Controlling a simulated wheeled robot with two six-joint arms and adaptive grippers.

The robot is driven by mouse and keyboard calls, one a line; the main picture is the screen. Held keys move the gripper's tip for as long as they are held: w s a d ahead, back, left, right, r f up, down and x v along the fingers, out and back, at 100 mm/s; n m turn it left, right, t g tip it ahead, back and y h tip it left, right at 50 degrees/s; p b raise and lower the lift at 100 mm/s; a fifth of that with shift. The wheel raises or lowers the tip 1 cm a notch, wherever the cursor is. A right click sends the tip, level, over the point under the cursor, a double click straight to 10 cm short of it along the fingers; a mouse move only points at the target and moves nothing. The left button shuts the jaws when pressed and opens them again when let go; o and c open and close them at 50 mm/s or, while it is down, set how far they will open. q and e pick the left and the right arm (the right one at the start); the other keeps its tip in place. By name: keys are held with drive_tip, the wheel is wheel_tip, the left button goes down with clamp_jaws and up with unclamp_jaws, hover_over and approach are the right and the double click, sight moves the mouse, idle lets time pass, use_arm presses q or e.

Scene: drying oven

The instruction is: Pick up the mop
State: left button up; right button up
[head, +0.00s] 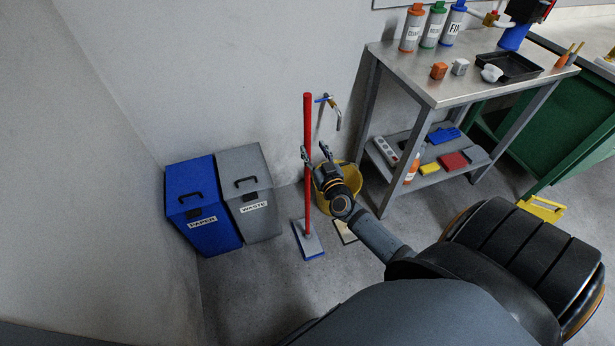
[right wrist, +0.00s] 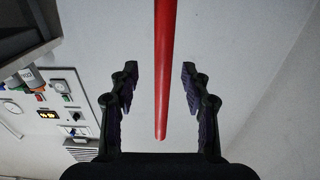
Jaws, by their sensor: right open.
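The mop (head: 307,130) stands upright near the wall, with a red handle and a flat grey and blue head (head: 307,240) on the floor. My right gripper (head: 315,154) is open at the middle height of the handle in the head view. In the right wrist view the red handle (right wrist: 164,70) runs between the two open fingers (right wrist: 160,85), apart from both. The fingers are not closed on it. My left gripper is in neither view.
A blue paper bin (head: 205,200) and a grey waste bin (head: 248,190) stand left of the mop. A yellow bucket (head: 352,180) stands behind my right gripper, below a wall tap (head: 337,112). A metal table (head: 450,85) with bottles and a lower shelf stands right.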

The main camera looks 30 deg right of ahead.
sight(309, 142)
drive_tip(key=x, duration=0.2)
drive_tip(key=b+x, duration=0.1)
drive_tip(key=x, duration=0.2)
drive_tip(key=shift+w+a, duration=0.15)
drive_tip(key=shift+a, duration=0.05)
drive_tip(key=shift+r, duration=0.1)
clamp_jaws()
drive_tip(key=shift+r, duration=0.15)
